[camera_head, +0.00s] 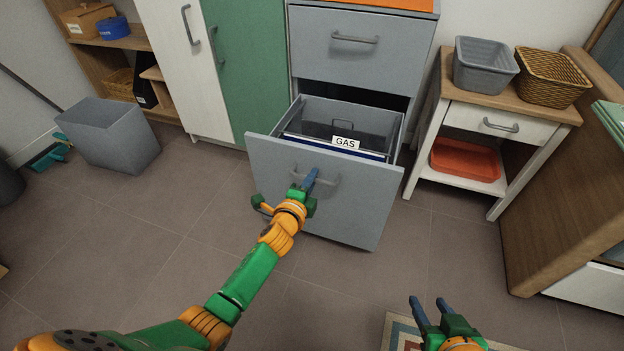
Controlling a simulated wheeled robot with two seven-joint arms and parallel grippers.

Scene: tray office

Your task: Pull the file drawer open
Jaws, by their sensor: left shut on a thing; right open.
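The file drawer (350,212) is the lower drawer of a grey cabinet and stands well out from it. Its front faces me, and a file with a "GAS" label (345,143) shows inside. My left gripper (306,184) is shut on the drawer's grey bar handle (328,180), near the handle's left part. The fingers hide some of the handle. My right gripper (431,306) is open and empty at the bottom, low over the floor, well apart from the drawer.
The closed upper drawer (358,44) is above. A side table (520,98) with a grey basket (485,65) and a wicker basket (549,77) stands right of the open drawer. A grey bin (108,135) stands at left. Floor before the drawer is clear, with a striped rug (398,333) at the bottom.

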